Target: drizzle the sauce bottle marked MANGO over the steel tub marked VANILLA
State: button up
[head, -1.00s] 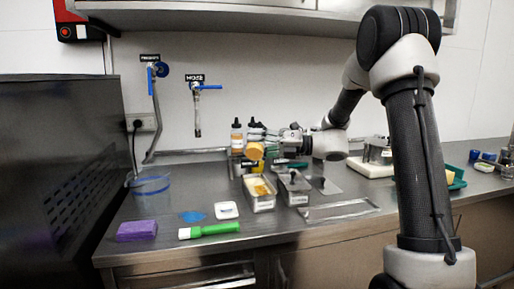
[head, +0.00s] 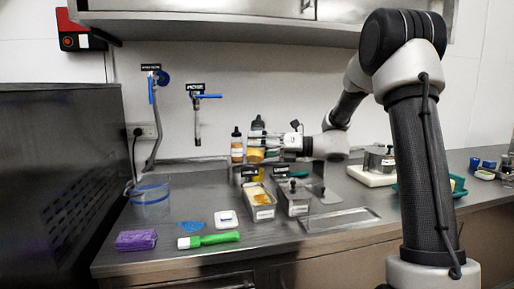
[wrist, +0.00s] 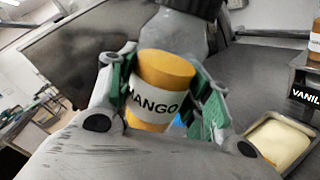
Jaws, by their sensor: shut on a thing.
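The MANGO sauce bottle (head: 256,154) has yellow-orange sauce low in it, a clear upper part and a dark cap. My gripper (head: 262,144) is shut on it from the right, and it stands about upright, above and behind the tubs. In the wrist view the MANGO label faces me and the bottle (wrist: 161,85) sits between the green-padded fingers. The steel VANILLA tub (head: 264,212) has pale yellow contents with an orange-yellow patch on top. In the wrist view part of the tub (wrist: 279,146) shows at the lower right beside a sign reading "VANIL".
Another sauce bottle (head: 237,146) stands left of the held one. A second steel tub (head: 296,208) sits right of the VANILLA tub. In front lie a green-handled tool (head: 212,240), a purple block (head: 136,240) and a white dish (head: 226,218). A clear container (head: 151,202) stands left.

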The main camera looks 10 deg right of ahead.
jog(key=n, duration=0.2)
jog(key=r+n, duration=0.1)
jog(key=n, duration=0.3)
jog(key=r+n, duration=0.1)
jog(key=n, duration=0.1)
jog(key=shift+s, duration=0.1)
jog(key=s, duration=1.5)
jog(key=shift+d, duration=0.25)
jog(key=shift+w, duration=0.1)
